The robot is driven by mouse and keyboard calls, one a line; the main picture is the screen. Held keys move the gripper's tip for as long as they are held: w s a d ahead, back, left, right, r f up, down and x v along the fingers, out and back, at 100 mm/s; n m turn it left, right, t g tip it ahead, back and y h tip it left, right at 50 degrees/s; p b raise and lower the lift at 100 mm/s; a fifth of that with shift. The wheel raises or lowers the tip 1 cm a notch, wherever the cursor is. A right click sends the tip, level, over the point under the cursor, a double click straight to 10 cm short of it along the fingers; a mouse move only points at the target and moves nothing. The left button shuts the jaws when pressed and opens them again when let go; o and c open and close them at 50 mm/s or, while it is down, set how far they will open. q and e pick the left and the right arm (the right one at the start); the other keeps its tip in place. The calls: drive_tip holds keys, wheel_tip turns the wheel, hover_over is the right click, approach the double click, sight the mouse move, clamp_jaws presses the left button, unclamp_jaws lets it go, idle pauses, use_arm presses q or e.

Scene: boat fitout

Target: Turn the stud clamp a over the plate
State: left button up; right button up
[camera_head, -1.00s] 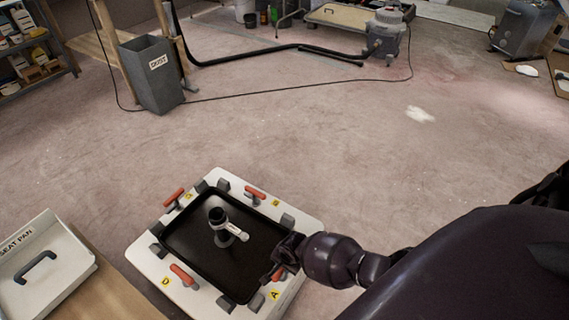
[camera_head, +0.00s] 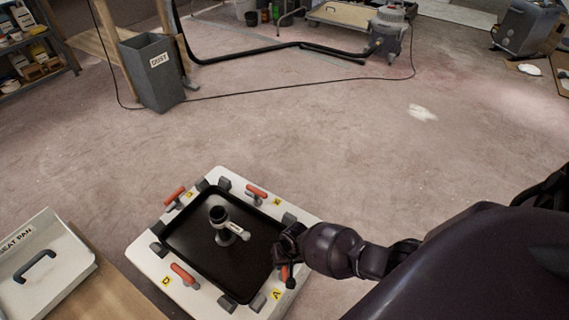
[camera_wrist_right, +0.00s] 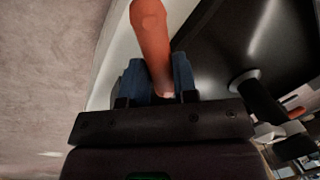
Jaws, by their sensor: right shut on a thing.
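The black plate (camera_head: 205,262) lies in a white frame (camera_head: 146,262) with grey blocks and several red-handled stud clamps around its edge. Stud clamp a, beside the yellow A label (camera_head: 276,294), has a red handle (camera_head: 284,272) partly hidden by my right gripper (camera_head: 288,262). In the right wrist view the blue-padded fingers (camera_wrist_right: 160,80) are shut on the red handle (camera_wrist_right: 151,35) of this clamp. Part of the handle reaches out past the fingers. The other clamps, such as the one by label D (camera_head: 184,274), stand apart from my gripper. My left gripper is not in view.
A grey and white fitting (camera_head: 222,222) stands on the plate. A white seat pan tray (camera_head: 70,262) sits on a wooden top at the lower left. A dust bin (camera_head: 150,85), a hose and a cable lie farther back.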

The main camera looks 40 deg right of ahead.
drive_tip(key=n, duration=0.4)
drive_tip(key=shift+w+a+n+g+b, duration=0.1)
drive_tip(key=shift+a+n+g+b, duration=0.2)
drive_tip(key=shift+g+b, duration=0.1)
drive_tip(key=shift+a+n+g, duration=0.15)
drive_tip(key=shift+n+g, duration=0.15)
drive_tip(key=shift+n, duration=0.8)
drive_tip(key=shift+a+n+b, duration=0.1)
drive_tip(key=shift+n+b, duration=0.2)
drive_tip(key=shift+n, duration=0.7)
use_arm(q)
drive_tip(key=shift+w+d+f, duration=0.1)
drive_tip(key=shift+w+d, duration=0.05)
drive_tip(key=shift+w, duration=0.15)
use_arm(e)
drive_tip(key=o, duration=0.9)
drive_tip(key=shift+r, duration=0.1)
